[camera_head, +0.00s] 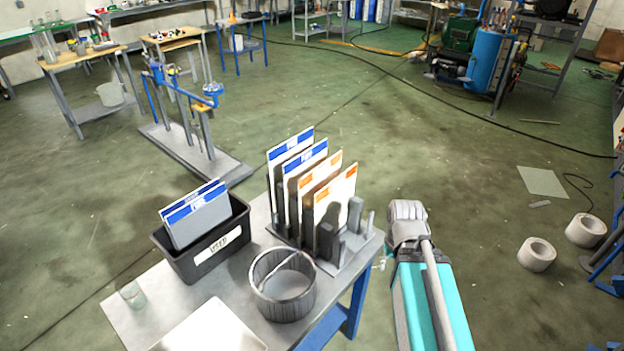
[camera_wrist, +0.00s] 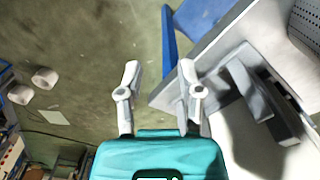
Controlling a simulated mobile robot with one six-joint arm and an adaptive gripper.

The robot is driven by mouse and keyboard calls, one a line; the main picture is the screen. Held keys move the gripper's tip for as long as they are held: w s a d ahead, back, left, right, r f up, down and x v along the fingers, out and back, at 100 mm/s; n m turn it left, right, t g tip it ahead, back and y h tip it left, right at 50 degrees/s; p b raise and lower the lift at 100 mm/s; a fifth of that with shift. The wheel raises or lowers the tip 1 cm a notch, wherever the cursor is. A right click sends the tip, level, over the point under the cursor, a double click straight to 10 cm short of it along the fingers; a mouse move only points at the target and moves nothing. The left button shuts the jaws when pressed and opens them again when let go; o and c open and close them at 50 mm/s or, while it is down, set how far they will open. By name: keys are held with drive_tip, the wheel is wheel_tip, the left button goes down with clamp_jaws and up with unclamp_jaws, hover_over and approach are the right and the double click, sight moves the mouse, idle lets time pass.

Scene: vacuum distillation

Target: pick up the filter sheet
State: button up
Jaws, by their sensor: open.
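Several filter sheets stand upright in a rack (camera_head: 352,262) on the small table in the head view. Two have blue headers, the rear one (camera_head: 291,150) and the one in front of it (camera_head: 307,172). Two have orange headers, one (camera_head: 322,180) behind the front one (camera_head: 345,190). More blue-headed sheets (camera_head: 196,215) stand in a black bin (camera_head: 178,262) marked "USED". In the wrist view my gripper (camera_wrist: 160,76) is open and empty, its fingers apart over the floor beside the table edge. Grey rack posts (camera_wrist: 262,100) show to its right. No sheet is clearly visible there.
A perforated metal basket (camera_head: 283,300) stands in front of the rack. The floor right of the table is open, with two white rolls (camera_head: 537,255) (camera_head: 586,230) farther off.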

drive_tip(key=shift+a, duration=0.25)
drive_tip(key=shift+w, duration=0.1)
wheel_tip(320, 180, up, 29)
drive_tip(key=m+p, duration=0.7)
drive_tip(key=p, duration=2.2)
hover_over(307, 151)
drive_tip(key=shift+w+r, duration=0.1)
drive_tip(key=shift+w, duration=0.05)
wheel_tip(307, 151, down, 9)
drive_tip(key=b, duration=0.8)
drive_tip(key=shift+r, duration=0.2)
